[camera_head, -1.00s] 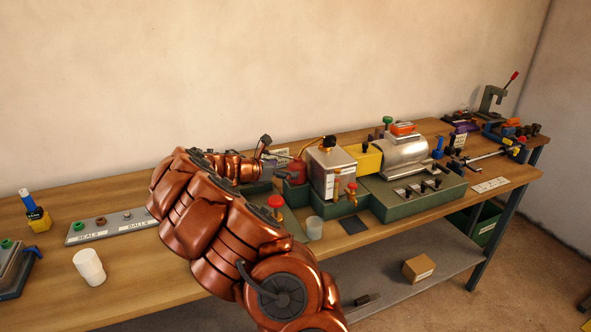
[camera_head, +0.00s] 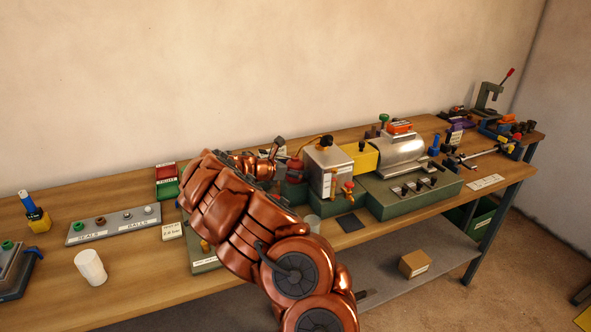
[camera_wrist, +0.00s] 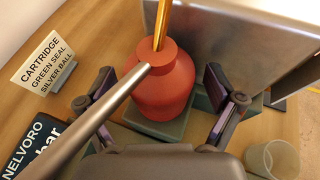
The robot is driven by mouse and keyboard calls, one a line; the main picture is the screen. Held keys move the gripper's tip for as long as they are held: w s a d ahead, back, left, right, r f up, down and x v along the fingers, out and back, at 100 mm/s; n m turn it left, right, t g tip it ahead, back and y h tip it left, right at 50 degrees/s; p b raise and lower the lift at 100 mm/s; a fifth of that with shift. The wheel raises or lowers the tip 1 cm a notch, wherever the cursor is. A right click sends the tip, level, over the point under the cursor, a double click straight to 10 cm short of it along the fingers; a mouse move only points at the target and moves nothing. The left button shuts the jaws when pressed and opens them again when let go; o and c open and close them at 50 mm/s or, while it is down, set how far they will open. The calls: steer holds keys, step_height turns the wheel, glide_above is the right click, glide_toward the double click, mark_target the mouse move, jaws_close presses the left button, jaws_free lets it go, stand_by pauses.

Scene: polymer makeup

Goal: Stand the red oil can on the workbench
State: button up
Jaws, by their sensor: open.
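The red oil can (camera_wrist: 165,92) fills the middle of the wrist view, with a brass tube rising from its collar and a grey rod crossing in front of it. It appears upright, with a green base (camera_wrist: 150,128) under it. In the head view the can (camera_head: 294,170) shows just left of the metal box. My gripper (camera_wrist: 162,88) is open, one finger at each side of the can, with gaps showing. In the head view my gripper (camera_head: 276,155) is beside the can and partly hides it. The wooden workbench (camera_head: 140,270) runs across the head view.
A metal box (camera_head: 328,168) stands close to the can's right. A clear cup (camera_wrist: 272,160) is near the right finger. A sign (camera_wrist: 48,62) stands at the left. A seals-and-balls tray (camera_head: 115,226) and a white cup (camera_head: 91,267) are farther left. Bare wood lies around them.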

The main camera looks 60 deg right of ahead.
steer(key=shift+c, duration=0.2)
steer(key=c, duration=1.5)
steer(key=shift+r, duration=0.1)
